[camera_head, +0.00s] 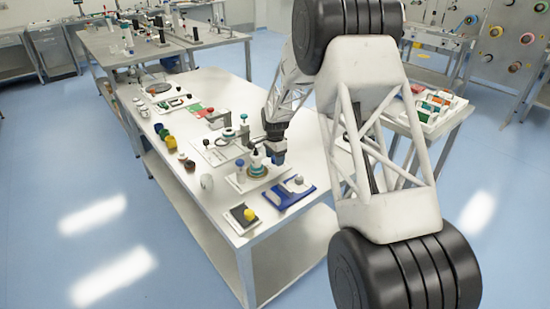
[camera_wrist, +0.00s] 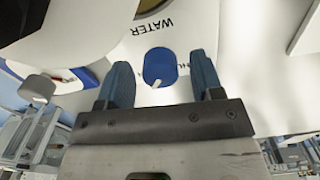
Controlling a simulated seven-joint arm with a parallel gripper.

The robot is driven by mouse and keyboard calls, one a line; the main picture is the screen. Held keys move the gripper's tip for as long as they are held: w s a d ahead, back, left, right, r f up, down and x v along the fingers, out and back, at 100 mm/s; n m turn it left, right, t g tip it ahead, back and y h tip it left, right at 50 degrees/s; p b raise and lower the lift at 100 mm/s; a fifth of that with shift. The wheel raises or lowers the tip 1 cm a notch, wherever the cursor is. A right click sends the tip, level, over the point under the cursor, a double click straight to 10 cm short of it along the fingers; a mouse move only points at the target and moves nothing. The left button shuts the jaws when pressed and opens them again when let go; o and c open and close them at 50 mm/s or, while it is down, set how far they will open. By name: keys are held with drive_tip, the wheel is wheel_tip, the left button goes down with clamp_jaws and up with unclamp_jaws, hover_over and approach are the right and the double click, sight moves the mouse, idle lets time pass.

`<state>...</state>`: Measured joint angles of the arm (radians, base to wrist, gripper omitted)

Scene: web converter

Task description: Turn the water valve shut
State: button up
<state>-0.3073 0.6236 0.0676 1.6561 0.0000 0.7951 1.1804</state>
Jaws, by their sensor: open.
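The water valve shows in the wrist view as a round blue knob (camera_wrist: 160,66) with a short white pointer toward its lower edge. It sits on a white surface marked "WATER" (camera_wrist: 153,26), which reads upside down, and partly hidden lettering lies just right of the knob. My gripper (camera_wrist: 163,75) is open, with one blue finger on each side of the knob in this view. Gaps show between the fingers and the knob, and I cannot tell the height above it. In the head view my gripper (camera_head: 278,158) is low over the near part of the white table (camera_head: 222,222).
A white bottle (camera_head: 256,160) stands close left of my gripper. Several small jars line the left side. My arm hides part of the right side.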

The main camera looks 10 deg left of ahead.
drive_tip(key=shift+c, duration=0.3)
drive_tip(key=c, duration=0.9)
drive_tip(key=shift+o, duration=0.2)
